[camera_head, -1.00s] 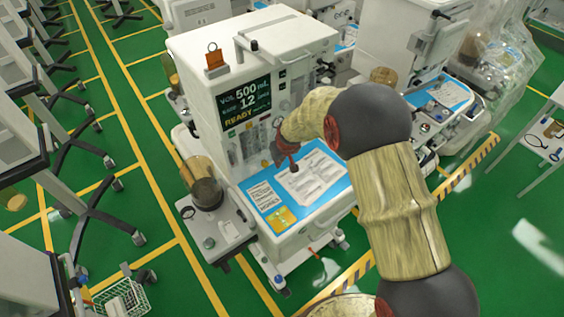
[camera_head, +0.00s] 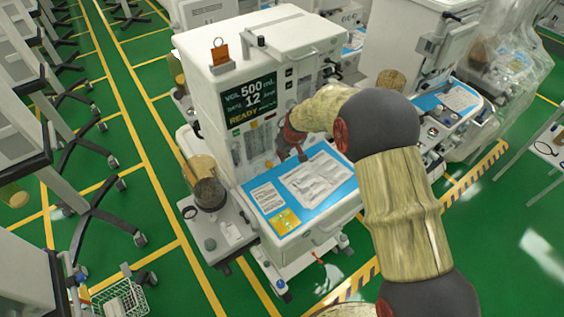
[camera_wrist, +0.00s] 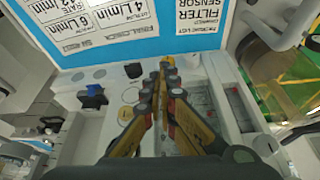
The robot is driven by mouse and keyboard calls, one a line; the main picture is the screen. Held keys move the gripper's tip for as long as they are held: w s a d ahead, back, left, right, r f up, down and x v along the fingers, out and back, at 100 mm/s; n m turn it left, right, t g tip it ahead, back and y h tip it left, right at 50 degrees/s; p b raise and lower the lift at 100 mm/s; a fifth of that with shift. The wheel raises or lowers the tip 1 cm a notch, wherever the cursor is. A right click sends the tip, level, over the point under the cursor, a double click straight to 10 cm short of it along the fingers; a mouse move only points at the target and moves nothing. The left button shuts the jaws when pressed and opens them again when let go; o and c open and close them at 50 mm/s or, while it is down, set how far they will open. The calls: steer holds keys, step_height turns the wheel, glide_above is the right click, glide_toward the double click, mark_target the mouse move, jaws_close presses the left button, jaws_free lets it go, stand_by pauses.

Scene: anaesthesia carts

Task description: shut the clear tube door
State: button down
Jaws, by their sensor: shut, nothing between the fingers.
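The clear tube door is hard to make out on the front panel of the white cart (camera_head: 262,36). Clear tubes (camera_head: 236,152) show below the cart's screen. In the wrist view, a pale panel with red-marked tubes (camera_wrist: 197,97) lies just right of my gripper (camera_wrist: 165,68). I cannot tell how far the door stands open. My gripper is shut and empty, its fingers together. In the head view my gripper (camera_head: 302,157) is in front of the panel, low over the back of the blue worktop (camera_head: 333,203). My wrist hides part of the panel.
In the wrist view, black knobs (camera_wrist: 92,98) sit left of my fingers. Another cart (camera_head: 405,45) stands close on the right. Green floor is open in the left aisle.

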steer(key=w+n+b, duration=0.1)
steer(key=w+b, duration=0.1)
steer(key=w+n+b, duration=0.1)
steer(key=w+b, duration=0.1)
steer(key=shift+w+d+n+g+y+b, duration=0.1)
steer(key=shift+w+n+g+y+b, duration=0.2)
steer(key=shift+y+b, duration=0.1)
